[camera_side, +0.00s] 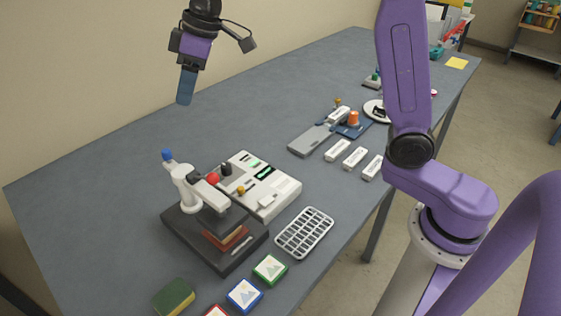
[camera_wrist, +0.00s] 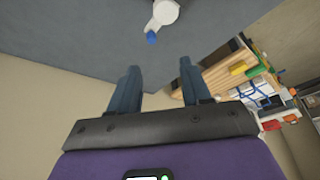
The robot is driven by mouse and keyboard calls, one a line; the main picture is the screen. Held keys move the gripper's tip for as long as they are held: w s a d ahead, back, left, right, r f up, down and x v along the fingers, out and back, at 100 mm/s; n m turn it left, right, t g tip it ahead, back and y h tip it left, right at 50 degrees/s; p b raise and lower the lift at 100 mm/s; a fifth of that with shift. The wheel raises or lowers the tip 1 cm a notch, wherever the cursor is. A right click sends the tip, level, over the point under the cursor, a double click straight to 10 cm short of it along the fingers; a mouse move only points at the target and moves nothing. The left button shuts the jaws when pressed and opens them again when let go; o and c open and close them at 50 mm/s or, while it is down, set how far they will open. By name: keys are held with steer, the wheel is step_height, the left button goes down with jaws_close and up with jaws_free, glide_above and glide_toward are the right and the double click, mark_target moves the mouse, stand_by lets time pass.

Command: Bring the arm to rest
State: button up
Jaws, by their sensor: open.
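My gripper (camera_side: 186,86) hangs in the air above the far left part of the grey-blue table (camera_side: 290,85), fingers pointing down in the side view. In the wrist view my gripper (camera_wrist: 160,86) has its two blue fingers apart with nothing between them. It touches nothing. My purple arm links fill the right side of the side view; part of the arm lies beyond the top edge.
A press with a blue-tipped lever (camera_side: 185,185) stands left on the table, beside a white control panel (camera_side: 262,190) and a wire rack (camera_side: 304,232). Picture tiles (camera_side: 270,269) and a sponge (camera_side: 174,297) lie in front. White labelled blocks (camera_side: 355,156) lie right. The far left tabletop is clear.

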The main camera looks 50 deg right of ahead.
steer(key=s+d+f+n+g+h, duration=0.1)
steer(key=s+d+f, duration=0.3)
steer(key=s, duration=0.7)
steer(key=s+d+f+n+h, duration=0.1)
steer(key=s+d+f, duration=0.3)
steer(key=s, duration=0.8)
steer(key=s+d+f+n+g, duration=0.1)
steer(key=s+d+f, duration=0.3)
steer(key=s, duration=0.7)
steer(key=shift+s+d+g+h, duration=0.2)
steer(key=shift+d+g+h, duration=0.15)
steer(key=shift+d, duration=0.6)
